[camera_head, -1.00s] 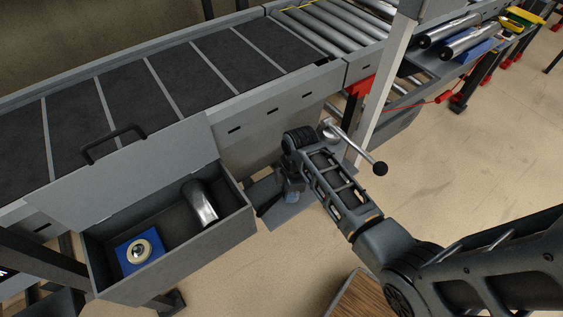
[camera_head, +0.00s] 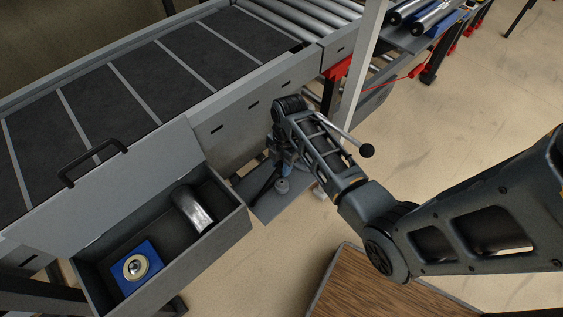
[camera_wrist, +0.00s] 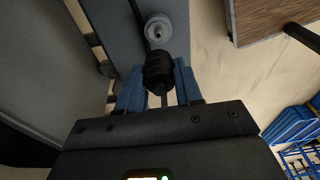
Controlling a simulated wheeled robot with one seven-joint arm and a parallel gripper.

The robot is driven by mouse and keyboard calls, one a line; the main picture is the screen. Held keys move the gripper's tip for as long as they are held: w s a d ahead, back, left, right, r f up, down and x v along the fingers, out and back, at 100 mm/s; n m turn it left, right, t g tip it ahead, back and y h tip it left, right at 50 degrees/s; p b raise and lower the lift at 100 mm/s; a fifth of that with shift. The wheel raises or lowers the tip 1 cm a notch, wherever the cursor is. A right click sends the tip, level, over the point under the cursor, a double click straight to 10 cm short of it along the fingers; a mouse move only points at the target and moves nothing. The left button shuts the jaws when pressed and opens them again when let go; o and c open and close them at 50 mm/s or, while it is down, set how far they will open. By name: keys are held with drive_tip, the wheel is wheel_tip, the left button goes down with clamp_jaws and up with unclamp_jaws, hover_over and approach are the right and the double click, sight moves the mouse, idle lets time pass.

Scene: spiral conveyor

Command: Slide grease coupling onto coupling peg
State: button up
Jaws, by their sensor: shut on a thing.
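My gripper (camera_wrist: 160,92) has blue fingers shut on the grease coupling (camera_wrist: 158,70), a black ribbed cylinder. The coupling peg (camera_wrist: 158,30), a pale grey round stub with a small centre pin, stands on a grey plate just beyond the coupling. In the wrist view the coupling's far end comes close to the peg; whether they touch I cannot tell. In the head view the peg (camera_head: 282,186) shows just below my gripper (camera_head: 280,168), on the grey plate (camera_head: 296,205) beside the conveyor. The held coupling is hard to make out there.
An open grey box (camera_head: 238,232) at lower left holds a metal cylinder (camera_head: 194,208) and a blue block with a round metal part (camera_head: 136,266). The conveyor (camera_head: 130,95) runs behind. A ball-ended lever (camera_head: 366,150) is beside my arm. A wooden top (camera_head: 390,290) is at bottom.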

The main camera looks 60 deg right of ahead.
drive_tip(key=b, duration=0.4)
hover_over(281, 182)
drive_tip(key=shift+s+d+f, duration=0.1)
drive_tip(key=shift+f, duration=2.8)
drive_tip(key=shift+f, duration=1.3)
drive_tip(key=o, duration=1)
drive_tip(key=r, duration=0.5)
drive_tip(key=d+r, duration=0.1)
drive_tip(key=r, duration=0.1)
drive_tip(key=shift+s+r, duration=0.15)
drive_tip(key=shift+r, duration=0.25)
